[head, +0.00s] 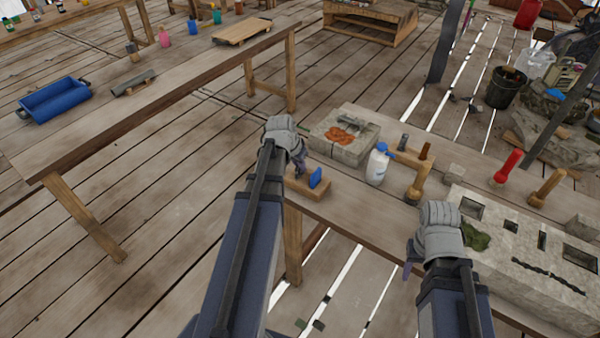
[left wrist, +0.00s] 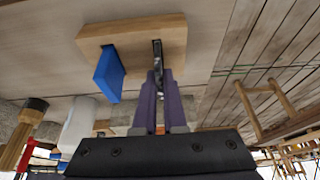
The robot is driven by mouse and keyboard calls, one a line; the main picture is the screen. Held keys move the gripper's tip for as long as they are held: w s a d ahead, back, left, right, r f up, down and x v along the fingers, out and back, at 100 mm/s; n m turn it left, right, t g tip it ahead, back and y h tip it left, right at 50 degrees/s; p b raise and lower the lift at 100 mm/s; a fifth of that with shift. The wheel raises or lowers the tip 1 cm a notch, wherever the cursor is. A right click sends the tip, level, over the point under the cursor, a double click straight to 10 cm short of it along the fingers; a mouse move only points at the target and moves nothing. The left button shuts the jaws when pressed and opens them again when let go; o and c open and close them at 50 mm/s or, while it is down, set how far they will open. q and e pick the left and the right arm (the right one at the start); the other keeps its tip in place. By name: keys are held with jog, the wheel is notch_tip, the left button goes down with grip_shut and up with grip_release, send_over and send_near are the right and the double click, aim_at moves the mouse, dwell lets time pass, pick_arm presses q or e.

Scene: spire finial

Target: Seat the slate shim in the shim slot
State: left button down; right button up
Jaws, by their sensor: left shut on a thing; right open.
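My left gripper (head: 300,164) is at a small wooden block (head: 318,189) on the near table's left end. In the left wrist view, its purple fingers (left wrist: 160,76) are shut on a thin dark grey piece, seemingly the slate shim (left wrist: 157,50), at a slot in the wooden block (left wrist: 135,30). A blue piece (left wrist: 108,75) stands in the same block beside it. My right gripper (head: 411,266) is open beside the pale stone block (head: 500,258), which has several dark slots and recesses. I cannot tell which is the shim slot.
A long table with a blue tray (head: 54,98) is at left.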

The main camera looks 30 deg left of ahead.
pick_arm(q)
jog(key=shift+r, duration=0.15)
dwell(0.5)
notch_tip(320, 180, up, 10)
jog(key=p, duration=1)
